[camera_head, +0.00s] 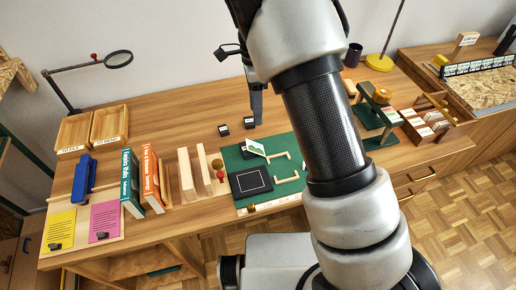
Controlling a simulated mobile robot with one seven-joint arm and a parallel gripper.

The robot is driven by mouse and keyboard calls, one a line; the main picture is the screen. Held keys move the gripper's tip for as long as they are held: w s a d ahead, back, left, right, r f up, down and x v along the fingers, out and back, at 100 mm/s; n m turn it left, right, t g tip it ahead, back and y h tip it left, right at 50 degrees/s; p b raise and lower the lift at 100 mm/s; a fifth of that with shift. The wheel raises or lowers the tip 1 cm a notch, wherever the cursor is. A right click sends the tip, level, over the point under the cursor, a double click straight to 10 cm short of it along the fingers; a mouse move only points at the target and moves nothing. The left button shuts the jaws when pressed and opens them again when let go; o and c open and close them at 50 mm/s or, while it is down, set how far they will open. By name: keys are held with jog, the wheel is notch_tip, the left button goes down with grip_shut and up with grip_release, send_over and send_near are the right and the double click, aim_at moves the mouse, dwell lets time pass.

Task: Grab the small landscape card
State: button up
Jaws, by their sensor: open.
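The small landscape card (256,147) is white with a green picture. It is tilted near the back edge of the green mat (243,203), by a black panel with a white outline (251,182). My gripper (257,112) points down behind the card, over the wooden desk, and appears apart from it. It is open; only a dark finger shows clearly, and the rest is partly hidden by my arm. I see nothing held in it.
Upright wooden slabs (186,175) and books (152,178) stand left of the mat. A green stand (378,122) is at right. My arm hides the desk's middle right. Bare desk lies behind the mat.

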aim_at(257, 148)
jog(key=f, duration=0.4)
jog(key=s+f+b, duration=0.1)
jog(key=f, duration=0.4)
jog(key=s+f, duration=0.1)
jog(key=f, duration=0.4)
jog(key=shift+d+f, duration=0.15)
jog(key=shift+f, duration=0.05)
jog(key=c, duration=0.9)
